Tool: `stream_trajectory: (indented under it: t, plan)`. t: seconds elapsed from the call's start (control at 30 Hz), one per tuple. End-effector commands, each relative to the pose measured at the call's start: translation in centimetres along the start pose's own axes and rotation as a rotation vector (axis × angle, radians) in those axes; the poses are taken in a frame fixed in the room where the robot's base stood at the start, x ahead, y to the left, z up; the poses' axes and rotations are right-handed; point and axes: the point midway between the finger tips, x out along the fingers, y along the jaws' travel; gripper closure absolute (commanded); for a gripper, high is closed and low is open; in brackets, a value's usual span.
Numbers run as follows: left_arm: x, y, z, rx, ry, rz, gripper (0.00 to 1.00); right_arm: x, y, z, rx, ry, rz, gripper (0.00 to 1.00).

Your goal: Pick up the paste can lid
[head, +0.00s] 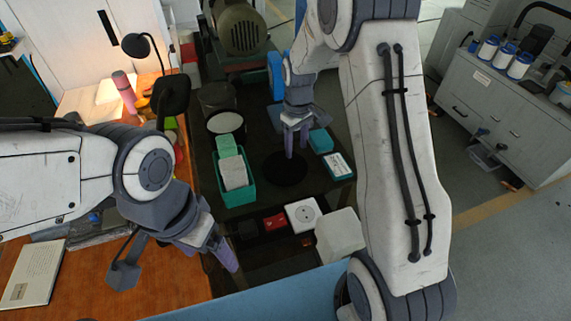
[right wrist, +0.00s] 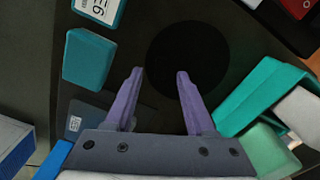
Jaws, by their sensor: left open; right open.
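A flat black disc (head: 285,170), which looks like the paste can lid, lies on the dark tabletop. It also shows in the right wrist view (right wrist: 190,55), just beyond my fingertips. My right gripper (head: 296,150) is open and empty, pointing down over the disc's far side in the head view. Its two purple fingers also show in the right wrist view (right wrist: 160,75), apart, with nothing between them. A round dark can (head: 226,123) with a pale top stands behind and left of the disc. My left gripper (head: 228,258) is open and empty, near the orange-brown desk's edge.
A teal bin (head: 240,193) with pale blocks stands left of the disc. A teal box (head: 320,140) and a white-labelled box (head: 338,165) lie to its right. A white block (head: 340,235) and a white square item (head: 303,214) are nearer. A lamp (head: 142,46) stands on the desk.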

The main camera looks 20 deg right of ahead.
Motion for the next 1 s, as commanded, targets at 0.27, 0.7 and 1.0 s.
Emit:
stream_trajectory:
  t: [0.27, 0.7, 1.0]
  plan:
    - [-1.0, 0.1, -0.1, -0.001, 0.000, 0.000, 0.14, 2.6, -0.1, 0.1, 0.000, 0.000, 0.000, 0.45]
    - [-0.9, 0.1, -0.1, -0.001, 0.000, 0.000, 0.14, 2.6, -0.1, 0.1, 0.000, 0.001, 0.000, 1.00]
    - [-0.8, 0.1, -0.1, 0.000, 0.000, 0.000, 0.14, 2.4, -0.1, 0.0, 0.000, 0.002, 0.001, 1.00]
